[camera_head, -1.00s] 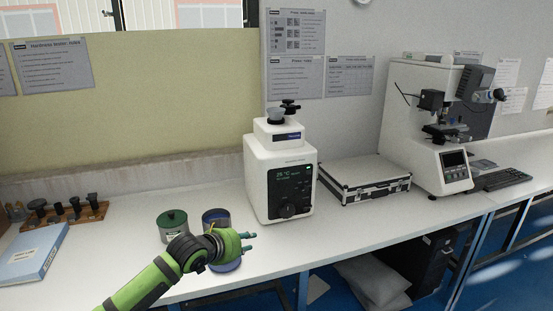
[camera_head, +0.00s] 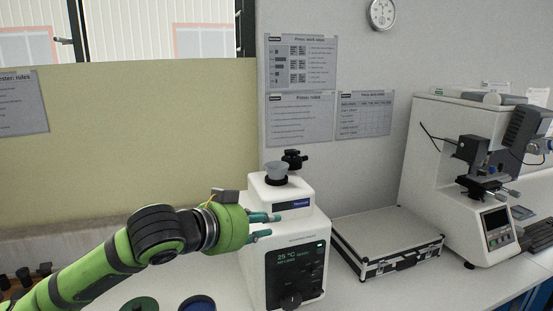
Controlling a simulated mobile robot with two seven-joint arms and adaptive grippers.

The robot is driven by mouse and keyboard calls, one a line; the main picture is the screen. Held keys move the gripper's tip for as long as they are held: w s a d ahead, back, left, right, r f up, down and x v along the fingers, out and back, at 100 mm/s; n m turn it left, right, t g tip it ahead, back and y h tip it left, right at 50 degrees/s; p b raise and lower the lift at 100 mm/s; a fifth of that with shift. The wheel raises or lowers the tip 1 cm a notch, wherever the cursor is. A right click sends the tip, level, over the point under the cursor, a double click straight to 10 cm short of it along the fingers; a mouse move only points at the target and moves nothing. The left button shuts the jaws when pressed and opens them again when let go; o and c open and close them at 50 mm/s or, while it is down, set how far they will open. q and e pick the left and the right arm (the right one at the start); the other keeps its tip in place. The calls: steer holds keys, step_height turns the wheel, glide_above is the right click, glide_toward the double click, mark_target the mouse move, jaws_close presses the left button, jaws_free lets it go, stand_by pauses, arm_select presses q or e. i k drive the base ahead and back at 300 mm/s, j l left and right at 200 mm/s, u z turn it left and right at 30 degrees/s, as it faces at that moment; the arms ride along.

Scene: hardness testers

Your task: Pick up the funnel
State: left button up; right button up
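The funnel (camera_head: 276,171) is a small grey cup shape sitting on the black collar on top of the white press machine (camera_head: 288,231). The funnel is fully visible above the gripper. My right gripper is not in view.
A black knob (camera_head: 293,158) stands right behind the funnel. A silver case (camera_head: 387,239) lies right of the machine, and a white hardness tester (camera_head: 433,165) stands beyond it. Green (camera_head: 140,305) and blue (camera_head: 197,303) round containers are at the bottom edge.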

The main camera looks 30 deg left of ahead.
mark_target(275, 171)
steer(key=i+j, duration=0.7)
steer(key=i, duration=0.15)
